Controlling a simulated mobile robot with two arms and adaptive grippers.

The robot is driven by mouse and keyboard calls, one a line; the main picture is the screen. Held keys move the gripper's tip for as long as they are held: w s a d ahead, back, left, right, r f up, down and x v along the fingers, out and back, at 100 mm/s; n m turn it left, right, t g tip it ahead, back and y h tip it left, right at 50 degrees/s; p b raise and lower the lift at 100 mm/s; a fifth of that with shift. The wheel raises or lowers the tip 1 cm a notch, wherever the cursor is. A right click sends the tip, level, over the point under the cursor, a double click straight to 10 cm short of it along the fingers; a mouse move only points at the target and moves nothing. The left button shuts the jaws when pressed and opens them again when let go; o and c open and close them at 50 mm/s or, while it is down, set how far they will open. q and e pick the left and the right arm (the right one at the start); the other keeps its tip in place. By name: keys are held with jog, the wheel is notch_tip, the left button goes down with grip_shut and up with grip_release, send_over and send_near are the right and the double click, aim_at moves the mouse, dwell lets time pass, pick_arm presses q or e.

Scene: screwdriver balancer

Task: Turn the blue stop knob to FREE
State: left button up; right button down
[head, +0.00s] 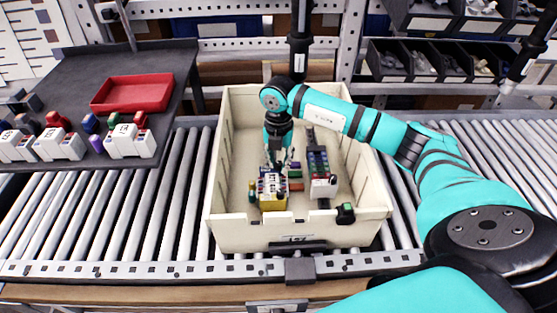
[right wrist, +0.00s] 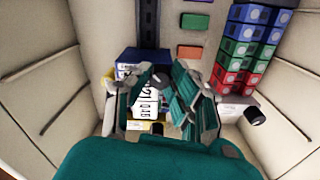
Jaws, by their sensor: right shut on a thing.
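My right gripper (head: 277,158) reaches down into the cream bin (head: 226,225), above a unit with a yellow body (head: 272,204). In the right wrist view, the fingers of my right gripper (right wrist: 160,82) are close together beside a white label (right wrist: 146,102) with black figures. They are shut on a small part whose shape and colour they hide. A blue block (right wrist: 142,57) shows just behind the fingers. I cannot make out the blue stop knob or its FREE mark. My left gripper is not in view.
Red, green and blue blocks on a white base (head: 324,187) stand just right of the yellow unit. A black and green part (head: 345,213) sits at the bin's front right rim. A grey table (head: 60,75) at left holds a red tray (head: 132,93).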

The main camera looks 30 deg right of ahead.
aim_at(278, 163)
jog(key=c, duration=1.2)
grip_release()
jog(key=shift+o, duration=0.2)
notch_tip(278, 163, up, 8)
jog(key=shift+f, duration=0.2)
jog(key=shift+f, duration=0.1)
